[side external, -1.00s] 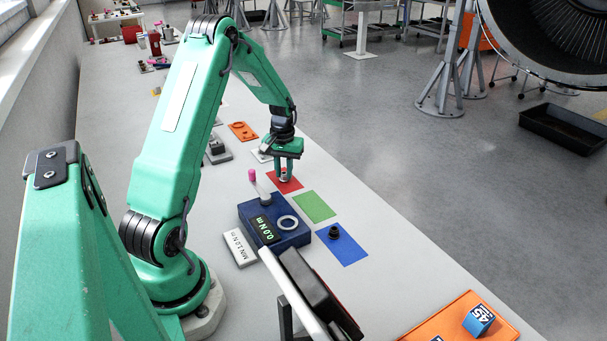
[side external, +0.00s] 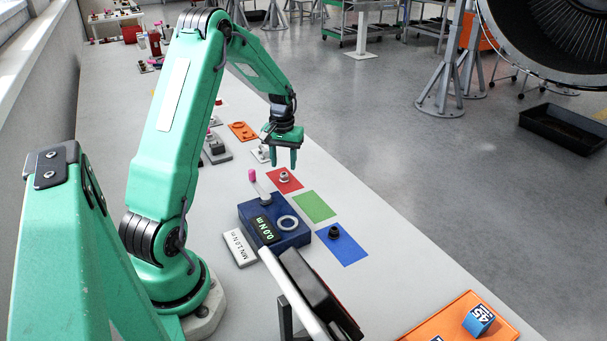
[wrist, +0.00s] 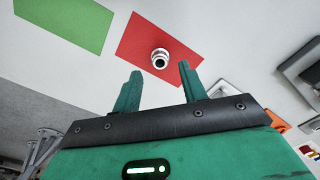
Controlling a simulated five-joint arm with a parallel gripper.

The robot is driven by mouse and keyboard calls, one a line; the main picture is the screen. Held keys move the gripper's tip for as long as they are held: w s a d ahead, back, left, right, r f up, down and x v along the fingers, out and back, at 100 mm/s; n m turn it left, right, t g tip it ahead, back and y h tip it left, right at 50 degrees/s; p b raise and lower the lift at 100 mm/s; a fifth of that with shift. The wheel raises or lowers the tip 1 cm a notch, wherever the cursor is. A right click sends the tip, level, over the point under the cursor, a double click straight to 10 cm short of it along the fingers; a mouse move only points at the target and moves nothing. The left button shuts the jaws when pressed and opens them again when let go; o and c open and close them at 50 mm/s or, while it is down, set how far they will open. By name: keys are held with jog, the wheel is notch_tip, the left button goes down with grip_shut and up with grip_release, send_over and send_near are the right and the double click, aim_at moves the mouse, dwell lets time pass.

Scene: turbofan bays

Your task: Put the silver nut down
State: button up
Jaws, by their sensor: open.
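The silver nut (side external: 284,176) stands on the red mat (side external: 292,186), and nothing holds it. In the wrist view the nut (wrist: 160,59) sits near the middle of the red mat (wrist: 135,44), beyond my fingertips. My gripper (side external: 284,164) is open and empty, above and just behind the nut in the side view. In the wrist view my gripper's two fingers (wrist: 160,70) are spread apart, with clear space between them and the nut.
A green mat (side external: 314,206) and a blue mat (side external: 349,250) with a black nut (side external: 334,232) lie in line nearer the camera. A blue torque tester (side external: 290,237) reading 0.0 N m stands beside them. An orange plate (side external: 242,131) lies farther back.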

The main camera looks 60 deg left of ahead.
aim_at(285, 175)
notch_tip(285, 175, up, 9)
jog(key=shift+f, duration=0.15)
jog(key=shift+d, duration=0.1)
dwell(0.7)
jog(key=s+d+r+m+t, duration=0.1)
jog(key=s+d+r+m, duration=0.1)
jog(key=d+r, duration=0.45)
jog(key=s+d+r+m+t, duration=0.15)
jog(key=d+r, duration=0.25)
jog(key=d, duration=0.6)
jog(key=s+d+r+m+t, duration=0.1)
jog(key=s+d+m+t, duration=0.2)
jog(key=s+d, duration=0.9)
jog(key=shift+d+m, duration=0.15)
jog(key=shift+m, duration=1.1)
